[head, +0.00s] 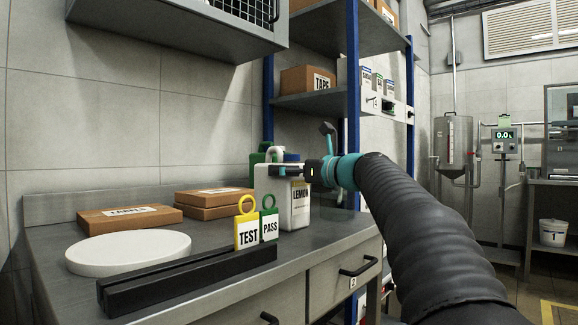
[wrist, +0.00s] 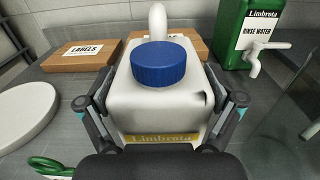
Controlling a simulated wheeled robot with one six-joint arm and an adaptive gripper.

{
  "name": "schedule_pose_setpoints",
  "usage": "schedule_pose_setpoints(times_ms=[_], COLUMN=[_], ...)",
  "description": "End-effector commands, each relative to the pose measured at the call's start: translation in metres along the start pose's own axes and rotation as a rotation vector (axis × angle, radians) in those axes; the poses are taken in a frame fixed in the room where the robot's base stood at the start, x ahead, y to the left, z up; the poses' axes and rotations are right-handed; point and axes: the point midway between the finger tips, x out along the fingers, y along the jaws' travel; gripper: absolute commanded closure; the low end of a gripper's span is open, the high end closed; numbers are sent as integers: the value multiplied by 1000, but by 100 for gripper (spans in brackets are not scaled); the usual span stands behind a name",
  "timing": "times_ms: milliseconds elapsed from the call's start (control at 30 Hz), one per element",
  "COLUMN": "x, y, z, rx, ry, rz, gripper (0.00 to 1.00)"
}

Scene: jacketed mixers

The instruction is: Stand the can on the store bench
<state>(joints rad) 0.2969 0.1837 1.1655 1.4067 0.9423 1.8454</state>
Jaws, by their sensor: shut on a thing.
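The can is a white jerrycan with a blue screw cap, a white handle and a yellow label reading LEMON (head: 298,208). In the head view it is upright over the right end of the grey store bench (head: 215,245). My gripper (head: 288,171) is shut on its upper part from the right. In the wrist view the can (wrist: 165,105) fills the middle, with a gripper finger against each side.
A green rinse water container (wrist: 234,45) stands behind the can. Cartons (head: 130,218) lie along the wall. Blue-posted shelves (head: 353,130) rise behind.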

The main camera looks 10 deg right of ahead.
Motion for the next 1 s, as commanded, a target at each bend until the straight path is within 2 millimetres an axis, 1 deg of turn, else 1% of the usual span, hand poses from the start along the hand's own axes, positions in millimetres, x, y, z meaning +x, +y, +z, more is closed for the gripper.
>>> schedule_pose_setpoints(times_ms=[33,300,333,367,733,867,1000], x=[-1,-2,0,0,-1,-14,-39], y=[2,1,0,0,0,0,-1], z=[5,4,-1,-1,2,1,2], rx=[-4,-3,0,0,0,0,0], ry=[-7,-7,0,0,0,0,-1], rz=[0,-1,0,0,0,-2,-4], gripper=[78,78,3,0,0,0,0])
